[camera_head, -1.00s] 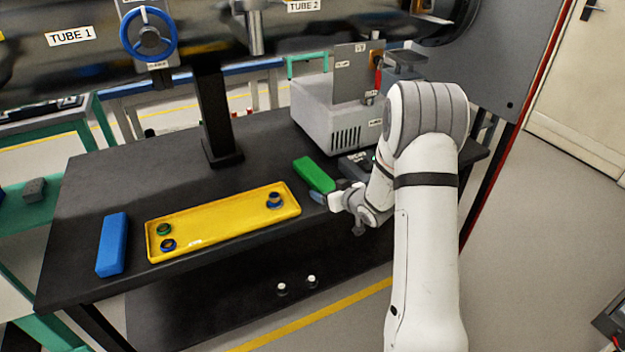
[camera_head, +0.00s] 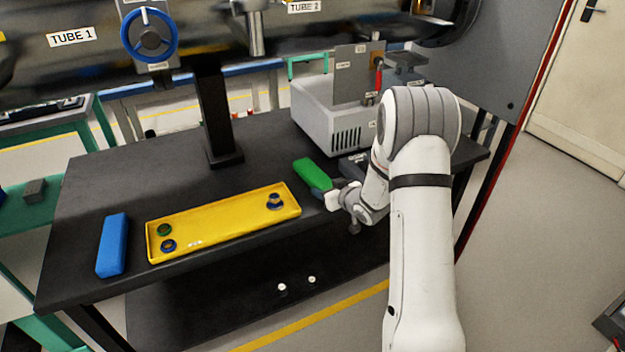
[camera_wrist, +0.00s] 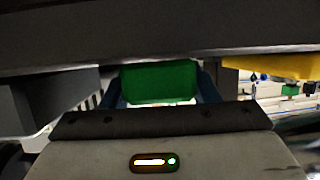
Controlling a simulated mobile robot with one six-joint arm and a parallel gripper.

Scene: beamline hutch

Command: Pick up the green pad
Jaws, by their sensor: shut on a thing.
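The green pad (camera_head: 313,173) is at the right of the black table, between the yellow tray and the grey instrument box. My gripper (camera_head: 326,191) is at the pad's near end. In the wrist view the green pad (camera_wrist: 160,82) sits between the two blue-tipped fingers of my gripper (camera_wrist: 160,92), and they are shut on it. The head view does not clearly show whether the pad is clear of the table.
The yellow tray (camera_head: 222,223) with a few small rings stands left of the pad. A blue block (camera_head: 112,245) lies at the table's left. The grey instrument box (camera_head: 328,118) stands close behind the pad. A black post (camera_head: 213,115) rises from the table (camera_head: 125,178).

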